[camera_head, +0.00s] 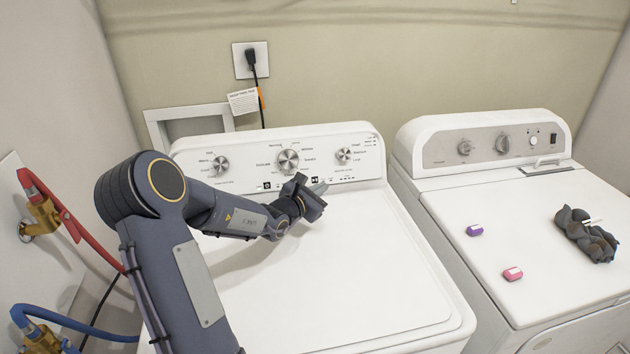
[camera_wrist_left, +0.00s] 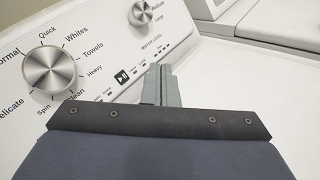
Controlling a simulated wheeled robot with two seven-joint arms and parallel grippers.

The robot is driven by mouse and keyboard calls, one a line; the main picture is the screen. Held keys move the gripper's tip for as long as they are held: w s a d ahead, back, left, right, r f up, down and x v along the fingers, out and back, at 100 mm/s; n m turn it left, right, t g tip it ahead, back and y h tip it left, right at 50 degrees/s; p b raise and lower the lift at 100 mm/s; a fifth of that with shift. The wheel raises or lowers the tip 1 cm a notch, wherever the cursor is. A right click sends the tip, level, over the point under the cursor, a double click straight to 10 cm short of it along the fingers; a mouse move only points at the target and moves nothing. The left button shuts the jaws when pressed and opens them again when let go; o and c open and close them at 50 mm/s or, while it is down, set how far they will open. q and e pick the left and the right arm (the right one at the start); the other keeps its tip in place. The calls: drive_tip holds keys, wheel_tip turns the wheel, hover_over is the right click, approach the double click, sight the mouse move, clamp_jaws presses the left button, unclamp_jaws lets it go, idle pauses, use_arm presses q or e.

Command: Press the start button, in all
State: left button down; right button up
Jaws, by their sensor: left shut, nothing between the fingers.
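The start button (camera_wrist_left: 122,77) is a small black square with a white play/pause mark on the left washer's control panel. In the head view the start button (camera_head: 315,179) shows just above my left gripper (camera_head: 321,188). The left gripper is shut and empty, its fingertips close to the panel's lower edge. In the left wrist view the grey fingers (camera_wrist_left: 160,82) are together, just right of the button. I cannot tell whether they touch the panel. My right gripper is not in view.
The left washer (camera_head: 350,270) has a large dial (camera_head: 288,160) above the button. Hoses are at far left.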

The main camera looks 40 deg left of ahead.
sight(315, 180)
use_arm(q)
drive_tip(key=w+a+f, duration=0.2)
drive_tip(key=a, duration=0.1)
drive_tip(key=w+a+f, duration=0.1)
drive_tip(key=w+a, duration=0.1)
drive_tip(key=shift+w+a+f, duration=0.4)
drive_tip(key=shift+w+a, duration=0.05)
drive_tip(key=shift+a, duration=0.1)
idle(1.9)
drive_tip(key=shift+w+a+f, duration=0.15)
drive_tip(key=shift+w+a, duration=0.1)
drive_tip(key=shift+a, duration=0.05)
drive_tip(key=shift+w+a+f, duration=0.15)
drive_tip(key=shift+a+f, duration=0.05)
drive_tip(key=shift+a, duration=0.05)
idle(0.7)
drive_tip(key=shift+d+b, duration=0.1)
drive_tip(key=shift+b, duration=0.2)
drive_tip(key=shift+s+d+r+b, duration=0.3)
drive_tip(key=shift+s+d+r, duration=0.1)
drive_tip(key=shift+d, duration=0.05)
